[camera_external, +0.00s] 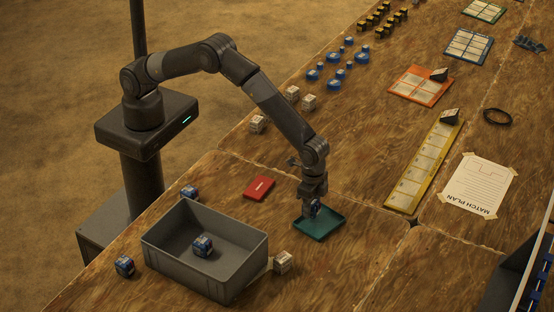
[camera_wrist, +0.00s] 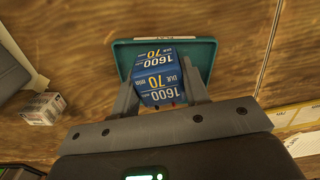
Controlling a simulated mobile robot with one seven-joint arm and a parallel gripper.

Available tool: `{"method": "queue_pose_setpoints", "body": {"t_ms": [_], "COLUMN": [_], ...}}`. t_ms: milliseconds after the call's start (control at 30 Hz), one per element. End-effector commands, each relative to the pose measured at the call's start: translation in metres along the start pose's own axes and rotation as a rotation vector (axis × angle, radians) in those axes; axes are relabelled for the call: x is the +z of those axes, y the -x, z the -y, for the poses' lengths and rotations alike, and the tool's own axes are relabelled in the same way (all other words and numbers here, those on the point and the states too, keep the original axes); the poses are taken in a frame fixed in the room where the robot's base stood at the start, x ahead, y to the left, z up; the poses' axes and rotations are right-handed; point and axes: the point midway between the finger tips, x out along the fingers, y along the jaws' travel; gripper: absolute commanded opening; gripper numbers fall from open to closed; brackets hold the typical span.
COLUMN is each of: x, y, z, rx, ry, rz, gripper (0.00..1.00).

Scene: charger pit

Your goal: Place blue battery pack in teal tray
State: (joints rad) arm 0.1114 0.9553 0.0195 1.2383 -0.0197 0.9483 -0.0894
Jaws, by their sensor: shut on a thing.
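My gripper (camera_external: 313,212) is shut on a blue battery pack (camera_wrist: 158,75) marked "1600" and "70". In the wrist view the pack sits between the two fingers, with the teal tray (camera_wrist: 203,50) behind and around it. In the external view the gripper points down at the teal tray (camera_external: 325,231), and the held pack is mostly hidden by the fingers. The pack is over the tray, within its outline. I cannot tell whether it touches the tray floor.
A grey bin (camera_external: 168,253) holds another blue pack (camera_external: 203,246). More blue packs stand left of it (camera_external: 124,265) and behind it (camera_external: 189,192). A white pack (camera_external: 283,262) stands between bin and tray. A red card (camera_external: 259,188) lies behind. Bare wood lies right of the tray.

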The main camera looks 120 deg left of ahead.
Motion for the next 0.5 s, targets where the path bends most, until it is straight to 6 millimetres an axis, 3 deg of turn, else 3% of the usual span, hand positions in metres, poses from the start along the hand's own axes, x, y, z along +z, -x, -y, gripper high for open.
{"method": "queue_pose_setpoints", "body": {"t_ms": [500], "x": [0.000], "y": [-0.011], "z": [0.000], "rx": [0.000], "ry": [0.000], "rz": [0.000], "gripper": [0.12]}}
